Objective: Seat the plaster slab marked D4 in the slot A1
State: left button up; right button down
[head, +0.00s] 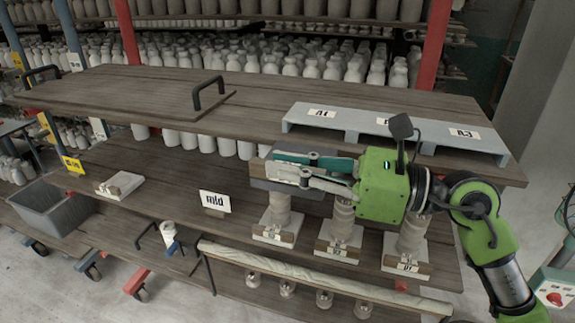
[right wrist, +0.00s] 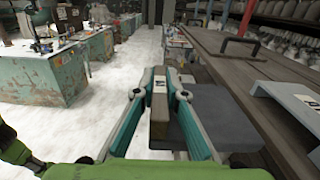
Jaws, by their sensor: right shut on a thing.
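My right gripper (head: 290,168) is shut on a grey plaster slab (head: 258,169) by its brown block. The slab is held in the air in front of the shelves, left of and below the grey slotted rack (head: 298,127). In the right wrist view the fingers (right wrist: 160,90) close on the block, and the grey slab (right wrist: 225,115) extends to the right. The block's small tag is too small to read. Slot A1 (head: 322,114) is the rack's left end, on the upper shelf; it looks empty. The middle label is partly hidden by my gripper. My left gripper is not in view.
Pale vases on small labelled boards (head: 273,232) stand on the middle shelf below the slab. A white sign (head: 215,201) and a pale slab (head: 119,185) are to their left. A brown board with black handles (head: 120,88) lies on the upper shelf, left of the rack.

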aim_at(307, 147)
jog(key=shift+w+d, duration=0.3)
jog(key=shift+w, duration=0.35)
jog(key=shift+w+d+b, duration=0.2)
jog(key=shift+w+b, duration=0.35)
jog(key=shift+w, duration=0.3)
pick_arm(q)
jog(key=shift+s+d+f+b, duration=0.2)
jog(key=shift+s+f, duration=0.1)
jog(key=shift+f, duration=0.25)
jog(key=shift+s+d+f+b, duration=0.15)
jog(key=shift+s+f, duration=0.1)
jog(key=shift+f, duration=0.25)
pick_arm(e)
jog(key=shift+w+d, duration=0.2)
jog(key=shift+w, duration=0.45)
jog(key=shift+w+d, duration=0.2)
jog(key=shift+w, duration=0.4)
pick_arm(q)
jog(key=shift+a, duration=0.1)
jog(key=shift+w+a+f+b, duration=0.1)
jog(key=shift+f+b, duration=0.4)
jog(key=shift+b, duration=0.05)
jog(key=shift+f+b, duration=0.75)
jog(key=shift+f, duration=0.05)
pick_arm(e)
jog(key=w+d, duration=0.2)
jog(key=w, duration=0.5)
jog(key=shift+w+d, duration=0.3)
jog(key=shift+w, duration=0.05)
